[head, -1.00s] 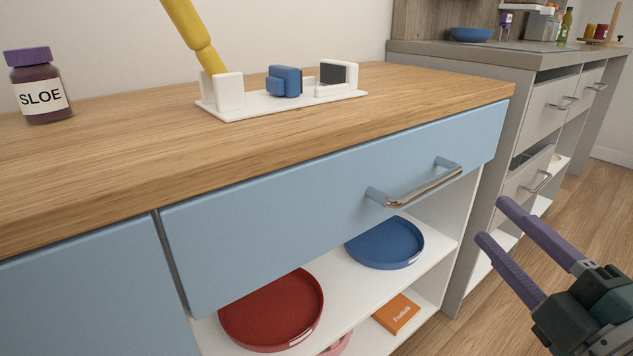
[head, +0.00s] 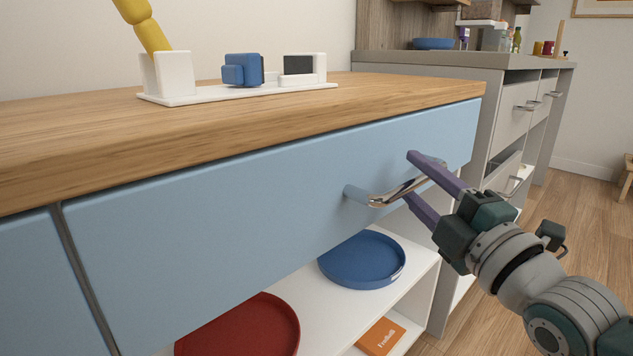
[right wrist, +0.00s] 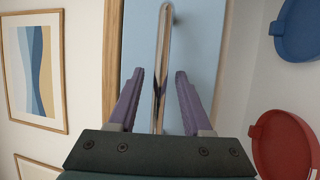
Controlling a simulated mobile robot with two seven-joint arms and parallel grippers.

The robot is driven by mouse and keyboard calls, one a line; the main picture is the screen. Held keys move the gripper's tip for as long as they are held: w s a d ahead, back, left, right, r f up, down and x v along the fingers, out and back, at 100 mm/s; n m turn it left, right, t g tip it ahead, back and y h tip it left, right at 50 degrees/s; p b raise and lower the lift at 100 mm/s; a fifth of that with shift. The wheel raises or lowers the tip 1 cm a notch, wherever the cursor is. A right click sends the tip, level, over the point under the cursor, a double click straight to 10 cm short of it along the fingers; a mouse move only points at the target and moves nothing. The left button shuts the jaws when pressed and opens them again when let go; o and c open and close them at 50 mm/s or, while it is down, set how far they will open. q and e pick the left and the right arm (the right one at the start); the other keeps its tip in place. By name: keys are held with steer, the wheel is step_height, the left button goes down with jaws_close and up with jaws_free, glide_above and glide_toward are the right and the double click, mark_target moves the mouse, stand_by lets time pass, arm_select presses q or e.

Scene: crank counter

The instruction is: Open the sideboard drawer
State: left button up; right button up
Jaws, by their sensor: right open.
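The sideboard drawer (head: 250,215) has a light blue front under a wooden top and is closed. Its metal bar handle (head: 395,194) is on the right part of the front. My right gripper (head: 411,176) is open at the handle, one purple finger above the bar and one below. In the right wrist view the handle (right wrist: 161,70) runs between the two open fingers (right wrist: 157,80), with a gap on each side. My left gripper is not in view.
On the sideboard top (head: 300,112) stands a white holder (head: 205,97) with a yellow tool (head: 146,28) and a blue object (head: 242,70). A grey counter (head: 440,60) stands behind.

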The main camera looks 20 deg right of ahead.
steer(key=shift+c, duration=0.2)
jaws_close()
stand_by(1.2)
